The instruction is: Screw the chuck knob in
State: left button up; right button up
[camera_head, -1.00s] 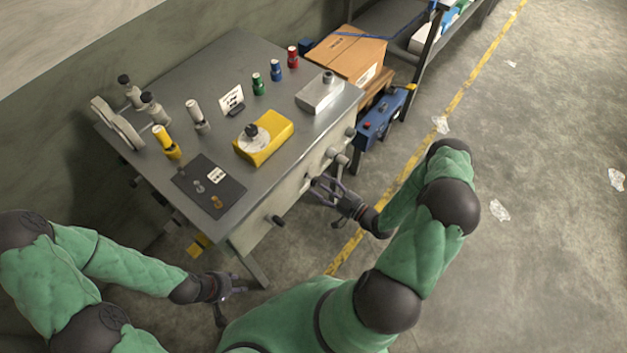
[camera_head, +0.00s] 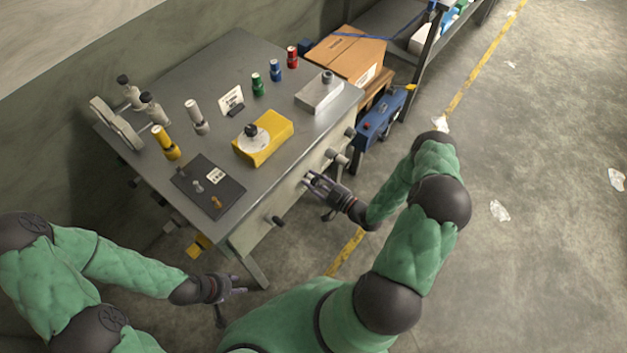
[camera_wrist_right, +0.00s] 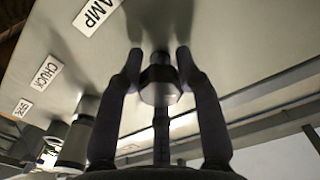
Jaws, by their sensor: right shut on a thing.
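The workbench's front panel (camera_head: 300,195) carries several knobs. My right gripper (camera_head: 308,178) is at this panel. In the right wrist view its two dark fingers (camera_wrist_right: 160,75) are shut on a dark knob (camera_wrist_right: 160,85), one finger on each side. The knob stands out from the panel near a label ending in "AMP" (camera_wrist_right: 95,14). The label "CHUCK" (camera_wrist_right: 42,73) is further left, with another grey knob (camera_wrist_right: 78,142) below it. Whether the held knob is fully seated is hidden. My left gripper (camera_head: 236,298) is open and empty, low in front of the bench.
On the bench top (camera_head: 215,75) stand a yellow block with a white disc (camera_head: 275,128), a metal box (camera_head: 318,97), a dark mat (camera_head: 225,200) and several coloured posts. Another panel knob (camera_head: 279,221) juts out left of my right gripper. The floor at right is mostly clear.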

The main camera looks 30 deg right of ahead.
jog(key=shift+f+m, duration=0.1)
jog(key=shift+m, duration=0.3)
jog(key=m+b, duration=0.1)
jog(key=m, duration=0.3)
jog(key=shift+m, duration=0.3)
jog(key=m+b, duration=0.1)
jog(key=m, duration=0.5)
jog(key=shift+s+a, duration=0.1)
jog(key=shift+a, duration=0.05)
jog(key=shift+m, duration=0.3)
jog(key=o, duration=1.2)
